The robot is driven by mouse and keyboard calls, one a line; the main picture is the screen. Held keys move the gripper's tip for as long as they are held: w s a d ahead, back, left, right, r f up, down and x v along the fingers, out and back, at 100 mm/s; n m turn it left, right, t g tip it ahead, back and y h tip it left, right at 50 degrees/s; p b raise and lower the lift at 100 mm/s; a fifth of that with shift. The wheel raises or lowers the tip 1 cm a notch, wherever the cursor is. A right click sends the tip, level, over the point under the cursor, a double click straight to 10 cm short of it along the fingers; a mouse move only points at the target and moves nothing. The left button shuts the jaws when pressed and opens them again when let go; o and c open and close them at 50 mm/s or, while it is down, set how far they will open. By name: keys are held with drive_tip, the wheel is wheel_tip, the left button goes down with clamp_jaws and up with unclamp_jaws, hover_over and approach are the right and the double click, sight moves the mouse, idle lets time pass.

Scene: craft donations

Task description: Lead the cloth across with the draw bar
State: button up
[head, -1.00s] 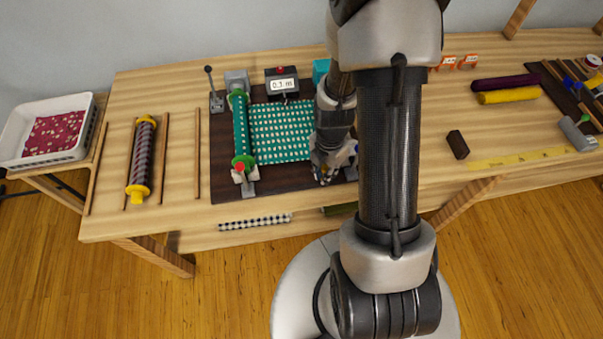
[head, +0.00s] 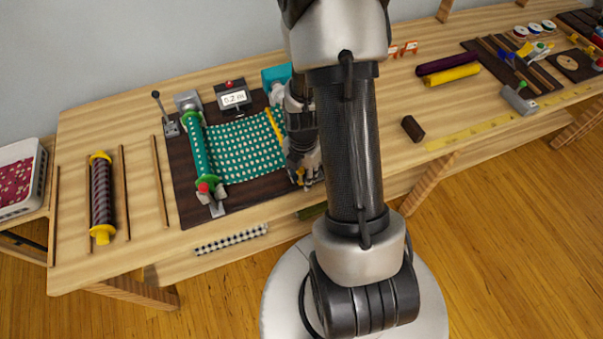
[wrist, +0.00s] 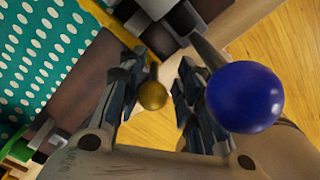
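The teal cloth with white dots (head: 240,148) lies flat on the dark board, running from a teal roll with green ends (head: 199,152) at its left. A yellow bar (head: 275,126) lies along the cloth's right edge, partly hidden by my arm; I take it as the draw bar. My gripper (head: 304,182) is low at the board's right side, just right of the cloth. In the wrist view, the cloth (wrist: 38,60) is at left and the fingers (wrist: 160,82) stand apart. A small yellow ball (wrist: 152,96) shows between them, nearer the left finger; whether it touches is unclear.
A blue ball (wrist: 245,98) looms close at right in the wrist view. A dark block (head: 412,128) lies right of my arm.

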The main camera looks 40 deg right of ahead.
drive_tip(key=shift+o, duration=0.3)
drive_tip(key=shift+w+d, duration=0.25)
drive_tip(key=shift+w, duration=0.15)
drive_tip(key=shift+a, duration=0.1)
wheel_tip(320, 180, up, 12)
drive_tip(key=shift+r, duration=0.1)
idle(0.4)
drive_tip(key=shift+r, duration=0.2)
drive_tip(key=s+a+r+m+t, duration=0.2)
drive_tip(key=s+a+r+m, duration=0.3)
drive_tip(key=a+r+m, duration=0.3)
drive_tip(key=s+a+r+m+t, duration=0.2)
drive_tip(key=s+a+r+m, duration=0.3)
drive_tip(key=m, duration=0.8)
drive_tip(key=a+r, duration=0.3)
drive_tip(key=r, duration=0.2)
drive_tip(key=shift+a+r+t, duration=0.15)
drive_tip(key=shift+t, duration=0.25)
